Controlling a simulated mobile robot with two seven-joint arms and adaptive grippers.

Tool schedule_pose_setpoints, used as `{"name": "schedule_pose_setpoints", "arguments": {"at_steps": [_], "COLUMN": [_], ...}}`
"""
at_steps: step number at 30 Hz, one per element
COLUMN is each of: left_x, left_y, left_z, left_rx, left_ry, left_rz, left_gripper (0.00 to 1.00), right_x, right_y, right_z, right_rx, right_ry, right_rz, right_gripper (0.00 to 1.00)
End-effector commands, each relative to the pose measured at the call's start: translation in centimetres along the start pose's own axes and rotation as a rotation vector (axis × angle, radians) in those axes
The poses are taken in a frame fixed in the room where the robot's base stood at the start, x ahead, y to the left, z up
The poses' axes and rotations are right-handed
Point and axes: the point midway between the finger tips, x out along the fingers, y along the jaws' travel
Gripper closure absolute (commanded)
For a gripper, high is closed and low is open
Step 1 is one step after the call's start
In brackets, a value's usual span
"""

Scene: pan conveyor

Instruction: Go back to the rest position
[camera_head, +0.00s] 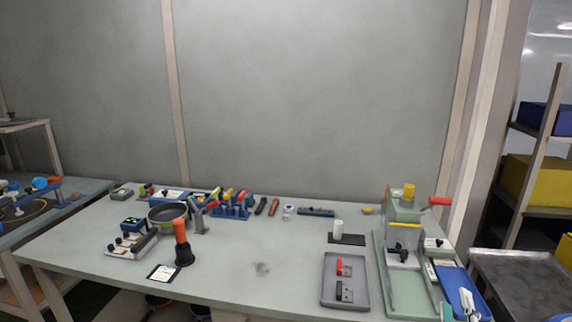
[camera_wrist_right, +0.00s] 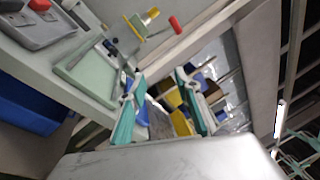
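My right gripper (camera_wrist_right: 160,108) is open in the right wrist view, with its two teal-padded fingers apart and nothing between them. In the head view its tips (camera_head: 458,308) show small at the lower right, by the table's front right corner, in front of a blue tray (camera_head: 449,275). My left gripper is not in the head view.
The workbench (camera_head: 230,275) holds a press with a red handle (camera_head: 439,201), a grey tray (camera_head: 330,290) with small parts, a pan (camera_head: 167,214) and an orange-handled tool (camera_head: 181,232). Shelves with a yellow bin (camera_head: 536,182) stand right. The bench's middle is mostly clear.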

Motion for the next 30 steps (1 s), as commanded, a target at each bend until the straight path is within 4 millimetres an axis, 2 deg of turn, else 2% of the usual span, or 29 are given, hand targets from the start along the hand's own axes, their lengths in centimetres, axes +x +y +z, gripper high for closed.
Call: {"name": "schedule_pose_setpoints", "arguments": {"at_steps": [5, 8, 9, 13, 16, 18, 21, 25, 30], "left_x": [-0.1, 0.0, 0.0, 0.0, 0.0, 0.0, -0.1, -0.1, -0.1], "left_y": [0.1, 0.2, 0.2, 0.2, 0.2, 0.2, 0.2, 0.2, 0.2], "left_z": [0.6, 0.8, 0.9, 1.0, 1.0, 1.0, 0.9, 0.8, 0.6], "left_rx": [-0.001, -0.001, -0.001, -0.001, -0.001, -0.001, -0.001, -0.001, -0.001], "left_ry": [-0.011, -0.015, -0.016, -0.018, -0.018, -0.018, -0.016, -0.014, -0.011], "left_rz": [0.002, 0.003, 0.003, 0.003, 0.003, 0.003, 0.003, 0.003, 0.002], "left_gripper": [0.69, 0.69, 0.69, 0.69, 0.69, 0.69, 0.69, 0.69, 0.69], "right_x": [-3.1, -5.6, -6.8, -11.2, -15.0, -17.6, -20.6, -23.1, -24.1], "right_y": [3.4, 7.0, 8.8, 15.2, 20.4, 23.5, 26.9, 29.2, 30.1], "right_z": [4.1, 6.2, 6.8, 7.4, 6.2, 4.7, 2.1, -0.6, -1.9], "right_rx": [-0.477, -0.747, -0.855, -1.203, -1.467, -1.636, -1.84, -2.015, -2.096], "right_ry": [-0.226, -0.371, -0.431, -0.635, -0.795, -0.901, -1.024, -1.128, -1.172], "right_rz": [-0.035, -0.031, -0.024, 0.017, 0.062, 0.096, 0.141, 0.18, 0.197], "right_gripper": [0.67, 0.67, 0.67, 0.67, 0.67, 0.67, 0.67, 0.67, 0.67]}}
